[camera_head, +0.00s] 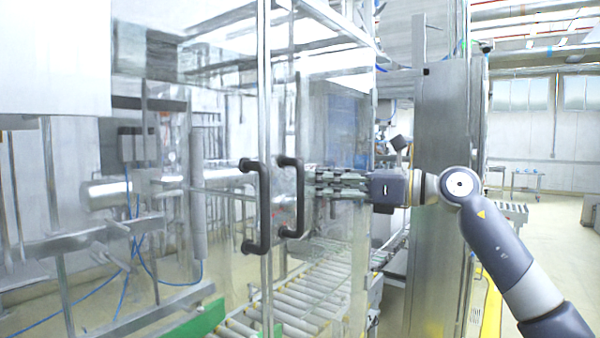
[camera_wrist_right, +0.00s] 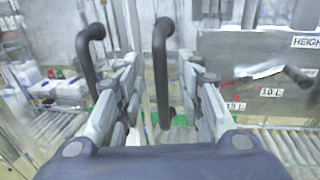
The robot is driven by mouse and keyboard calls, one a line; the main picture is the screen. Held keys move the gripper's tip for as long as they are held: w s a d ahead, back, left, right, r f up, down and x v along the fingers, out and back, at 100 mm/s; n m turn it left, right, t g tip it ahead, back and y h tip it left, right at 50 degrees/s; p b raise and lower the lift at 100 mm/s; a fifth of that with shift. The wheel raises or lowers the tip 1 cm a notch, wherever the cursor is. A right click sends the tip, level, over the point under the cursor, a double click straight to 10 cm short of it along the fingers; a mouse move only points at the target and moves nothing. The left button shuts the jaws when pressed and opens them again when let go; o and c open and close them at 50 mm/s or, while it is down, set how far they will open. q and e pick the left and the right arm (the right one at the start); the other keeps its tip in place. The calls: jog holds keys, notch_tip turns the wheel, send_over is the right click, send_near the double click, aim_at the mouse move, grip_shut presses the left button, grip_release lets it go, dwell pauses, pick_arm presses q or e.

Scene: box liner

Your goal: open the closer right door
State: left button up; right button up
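Two black bar handles stand upright side by side on the clear machine doors. The right door's handle (camera_head: 291,198) is nearest my right gripper (camera_head: 314,184), which comes in from the right with its fingertips close to it. In the right wrist view my right gripper (camera_wrist_right: 160,75) is open, and a black handle (camera_wrist_right: 161,62) shows in the gap between its two fingers, with clear space on both sides. The left door's handle (camera_head: 257,206) also shows in the wrist view (camera_wrist_right: 88,52), left of the fingers. The doors look shut. My left gripper is out of view.
A roller conveyor (camera_head: 300,300) runs behind the clear doors. A tall metal panel (camera_head: 440,180) stands right of the doors, behind my right arm. Open floor (camera_head: 545,265) lies farther right.

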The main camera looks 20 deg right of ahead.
aim_at(303, 180)
jog(key=p+x, duration=0.1)
jog(key=x, duration=0.3)
jog(key=shift+w+a+r, duration=0.1)
jog(key=shift+w+a, duration=0.05)
jog(key=shift+w, duration=0.05)
jog(key=shift+w+a+p, duration=0.15)
jog(key=shift+a+p, duration=0.05)
jog(key=shift+p, duration=0.1)
grip_shut()
